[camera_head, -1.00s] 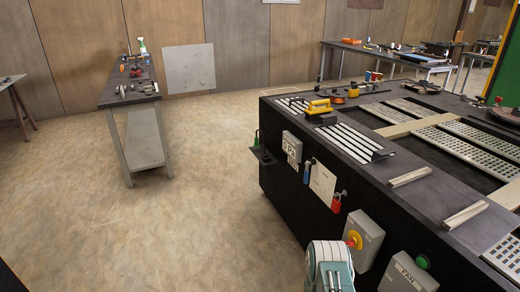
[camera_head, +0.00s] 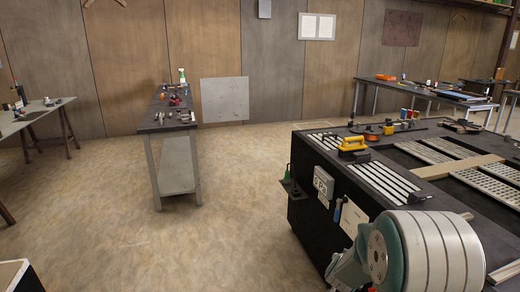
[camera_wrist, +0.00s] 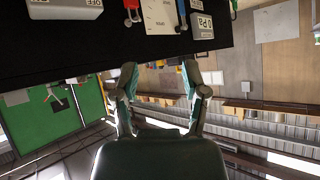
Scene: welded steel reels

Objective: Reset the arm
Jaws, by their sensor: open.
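My arm (camera_head: 425,250) shows at the lower right of the head view, in front of the dark machine bench. My gripper (camera_wrist: 160,80) shows in the wrist view with its two fingers apart and nothing between them. The wrist picture is upside down, with the side of the black machine bench (camera_wrist: 130,52) across its top. My gripper's fingertips do not show in the head view.
The machine bench (camera_head: 300,215) fills the right, with a yellow tool (camera_head: 353,147) and slotted plates on top. A narrow workbench (camera_head: 160,128) with small tools stands left of centre. Another table (camera_head: 40,112) is at far left. The floor (camera_head: 235,215) between is clear.

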